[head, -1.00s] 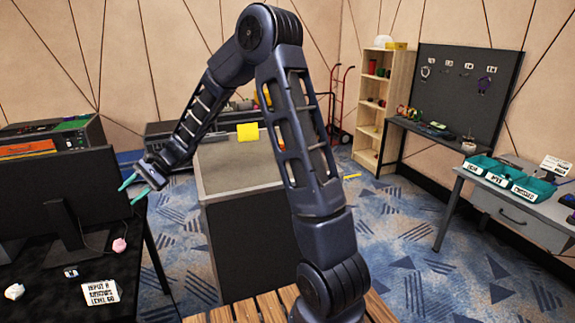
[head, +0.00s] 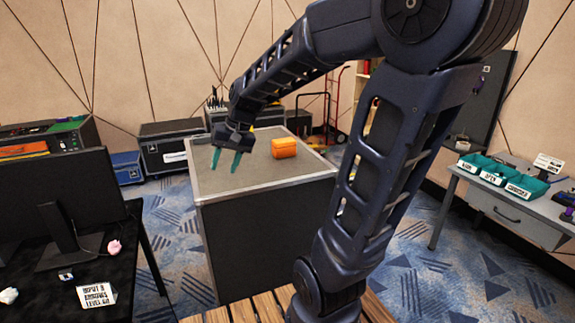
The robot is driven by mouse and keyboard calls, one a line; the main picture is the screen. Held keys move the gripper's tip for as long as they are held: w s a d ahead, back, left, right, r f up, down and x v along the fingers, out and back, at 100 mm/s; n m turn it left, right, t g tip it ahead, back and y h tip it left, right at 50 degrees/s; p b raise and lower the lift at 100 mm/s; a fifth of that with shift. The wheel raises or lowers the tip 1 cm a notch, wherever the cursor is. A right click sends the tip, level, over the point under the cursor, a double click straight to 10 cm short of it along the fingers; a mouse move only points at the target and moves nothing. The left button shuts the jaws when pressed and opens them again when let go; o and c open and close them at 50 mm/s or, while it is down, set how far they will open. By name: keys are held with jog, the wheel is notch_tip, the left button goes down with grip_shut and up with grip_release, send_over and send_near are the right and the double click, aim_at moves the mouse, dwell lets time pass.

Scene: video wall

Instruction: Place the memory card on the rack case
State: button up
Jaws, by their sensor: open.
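A small dark-and-white piece (head: 65,277) lies on the black desk at the lower left; it may be the memory card, but it is too small to be sure. What looks like the rack case (head: 262,178) is the large dark case with a grey top and metal edges in the middle. My gripper (head: 225,167) is open, with its teal fingers pointing down over the left part of the case top. I see nothing between the fingers. I cannot tell whether the fingertips touch the top.
A monitor (head: 55,205), a pink lump (head: 114,247) and a lettered card (head: 97,295) are on the black desk (head: 125,272). Teal bins (head: 525,187) stand on the right table. Carpet is free between desk and case.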

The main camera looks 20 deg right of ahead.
jog(key=shift+o, duration=0.5)
jog(key=s+d+r+t+h, duration=0.1)
jog(key=s+d+t+h, duration=0.2)
jog(key=s+d, duration=0.7)
jog(key=d+h, duration=0.1)
jog(key=d, duration=0.3)
jog(key=shift+s+d+r+n, duration=0.2)
jog(key=shift+s+r+n, duration=0.05)
jog(key=shift+s+n, duration=0.05)
jog(key=o, duration=0.5)
jog(key=shift+s+d, duration=0.15)
jog(key=shift+d, duration=0.05)
